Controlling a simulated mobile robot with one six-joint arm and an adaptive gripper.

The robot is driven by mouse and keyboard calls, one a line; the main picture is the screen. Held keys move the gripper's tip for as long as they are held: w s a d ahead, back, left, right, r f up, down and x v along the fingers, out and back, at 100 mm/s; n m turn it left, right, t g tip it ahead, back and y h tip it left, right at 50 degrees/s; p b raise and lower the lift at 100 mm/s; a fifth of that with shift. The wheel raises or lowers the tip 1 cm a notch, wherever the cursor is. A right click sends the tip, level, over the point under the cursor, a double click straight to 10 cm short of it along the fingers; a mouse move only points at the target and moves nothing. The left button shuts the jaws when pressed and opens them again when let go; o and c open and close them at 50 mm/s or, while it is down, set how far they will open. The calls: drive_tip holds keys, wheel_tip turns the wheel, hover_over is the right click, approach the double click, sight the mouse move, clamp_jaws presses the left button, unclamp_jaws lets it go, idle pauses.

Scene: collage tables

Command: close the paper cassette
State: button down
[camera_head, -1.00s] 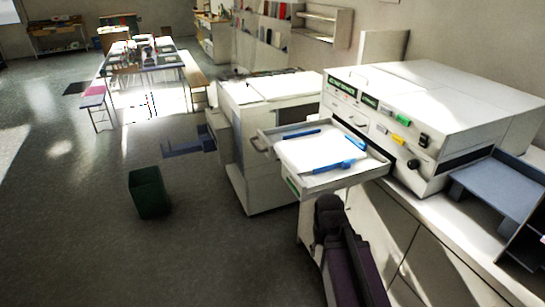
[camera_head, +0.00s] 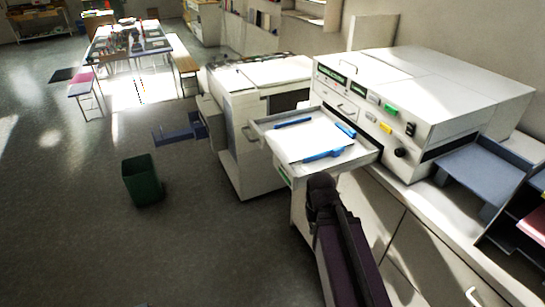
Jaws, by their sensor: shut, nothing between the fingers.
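The paper cassette (camera_head: 332,172) is a light grey drawer pulled far out of the left front of a white copier-like machine (camera_head: 440,85). White paper lies in it, with blue guides at its edges. Its handle (camera_head: 250,134) is on the outer left end. My dark arm (camera_head: 345,250) rises from the bottom edge, and its visible upper end is just below the cassette's near side. I cannot make out my gripper's fingers; no contact with the cassette is visible.
A second white machine (camera_head: 262,72) stands behind the cassette, with a blue tray (camera_head: 180,133) out at its left. A green bin (camera_head: 141,182) stands on the floor. A grey-blue tray (camera_head: 482,172) is at the right. The floor at the lower left is clear.

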wheel_tip(320, 180, up, 13)
drive_tip(key=p, duration=1.1)
drive_tip(key=shift+p, duration=0.3)
drive_tip(key=shift+a, duration=0.1)
